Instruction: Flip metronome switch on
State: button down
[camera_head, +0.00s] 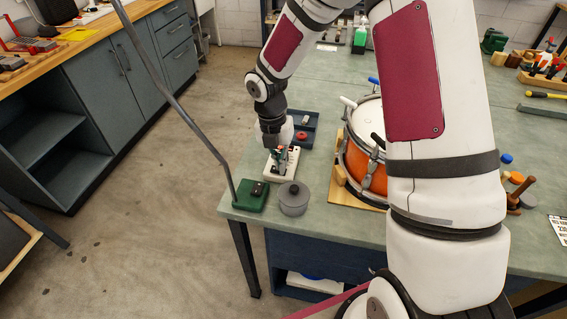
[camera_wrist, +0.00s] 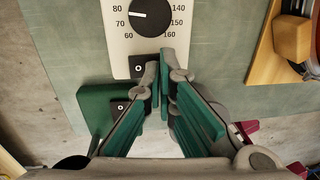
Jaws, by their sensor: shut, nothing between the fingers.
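The metronome (camera_head: 271,172) is a white box near the left edge of the bench. In the wrist view its face (camera_wrist: 122,42) shows a black dial (camera_wrist: 153,16) with tempo numbers around it. Below the dial at the left is a small black switch (camera_wrist: 138,69) with an O mark on it. My gripper (camera_wrist: 160,65) is shut and empty, its green fingertips over the lower edge of the metronome, just right of the switch. The fingers partly hide the area beside the switch. In the head view my gripper (camera_head: 281,152) hangs over the metronome. I cannot tell whether it touches.
A green lamp base (camera_head: 241,206) with its own black switch (camera_wrist: 118,107) and a tall bent grey pole (camera_head: 185,105) stands nearby at the bench corner. A grey lidded pot (camera_head: 293,204) is beside it. An orange drum (camera_head: 354,158) stands right; a blue tray (camera_head: 313,119) lies behind.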

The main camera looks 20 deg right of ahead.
jog(key=shift+r, duration=0.1)
notch_tip(320, 180, up, 12)
jog(key=a, duration=0.1)
jog(key=shift+w, duration=0.4)
jog(key=shift+a, duration=0.1)
dwell(0.4)
jog(key=s+d+r+m+t, duration=0.2)
jog(key=s+r+m+t, duration=0.1)
jog(key=s+r+m, duration=1.1)
jog(key=s+r+m+t+y, duration=0.1)
jog(key=s+m+t, duration=0.1)
jog(key=s+m, duration=0.9)
jog(key=m, duration=0.4)
jog(key=shift+s+t, duration=0.3)
jog(key=shift+s, duration=0.05)
